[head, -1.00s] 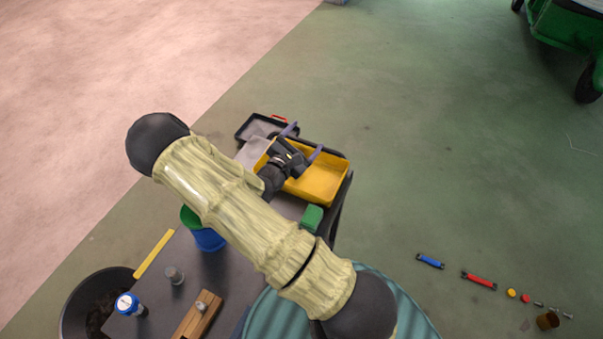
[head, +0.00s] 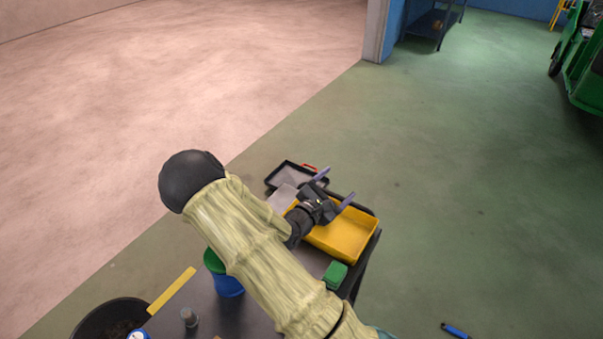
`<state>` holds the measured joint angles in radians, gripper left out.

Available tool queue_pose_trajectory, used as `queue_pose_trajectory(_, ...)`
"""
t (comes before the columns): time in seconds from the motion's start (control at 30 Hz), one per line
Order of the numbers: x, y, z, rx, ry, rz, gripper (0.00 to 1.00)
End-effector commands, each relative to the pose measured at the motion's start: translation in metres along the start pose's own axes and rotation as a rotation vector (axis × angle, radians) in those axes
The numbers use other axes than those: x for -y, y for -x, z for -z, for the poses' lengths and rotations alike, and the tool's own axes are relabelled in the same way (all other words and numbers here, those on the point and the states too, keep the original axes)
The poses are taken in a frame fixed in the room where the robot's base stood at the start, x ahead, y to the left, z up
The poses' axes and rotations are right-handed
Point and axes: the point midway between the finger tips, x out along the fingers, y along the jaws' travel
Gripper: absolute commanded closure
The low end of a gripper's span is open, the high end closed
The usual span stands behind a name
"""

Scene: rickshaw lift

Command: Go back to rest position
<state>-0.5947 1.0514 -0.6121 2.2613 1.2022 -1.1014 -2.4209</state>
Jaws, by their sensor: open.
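My gripper (head: 334,188) is open, with its two purplish fingers spread apart. It is over the upper left part of a yellow tray (head: 352,239) on the dark table (head: 208,307). I see nothing between the fingers. My arm, in a pale bamboo-like cover, crosses the table from the lower right and hides part of it. I cannot tell how high the gripper is above the tray.
A black open case (head: 283,180) lies behind the tray. A green block (head: 335,273), a blue cup (head: 229,286) and a yellow strip (head: 171,290) are on the table. A dark bin (head: 100,318) stands at lower left. Open floor lies right; a green vehicle (head: 588,62) stands far right.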

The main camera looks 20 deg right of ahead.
Motion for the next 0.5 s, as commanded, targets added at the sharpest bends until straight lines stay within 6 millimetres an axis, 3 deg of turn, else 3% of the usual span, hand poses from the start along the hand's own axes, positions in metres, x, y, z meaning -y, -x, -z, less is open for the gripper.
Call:
queue_pose_trajectory(0.27,0.002,0.000,0.004,-0.048,-0.060,0.021,0.22)
queue_pose_trajectory(0.5,0.007,0.008,0.026,-0.277,-0.363,0.147,0.22)
